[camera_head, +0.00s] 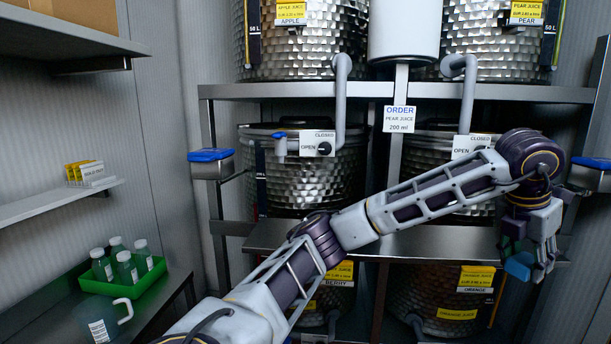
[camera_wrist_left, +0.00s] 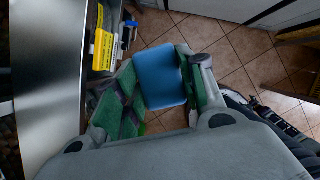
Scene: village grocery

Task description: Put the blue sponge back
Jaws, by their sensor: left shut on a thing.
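My left gripper (camera_head: 533,258) hangs at the far right of the head view, in front of the right end of the lower steel shelf. It is shut on the blue sponge (camera_head: 519,266), which partly shows below the fingers. In the left wrist view the sponge (camera_wrist_left: 160,76) is a blue block between the green finger pads, above the tiled floor. My right gripper is not in view.
Grey boxes with blue tops are fixed at the left (camera_head: 211,163) and right (camera_head: 592,175) of the rack. Steel juice tanks (camera_head: 300,185) fill the rack. A green crate (camera_head: 122,289) holds several bottles, near a clear jug (camera_head: 104,322). An order sign (camera_head: 398,119) hangs centrally.

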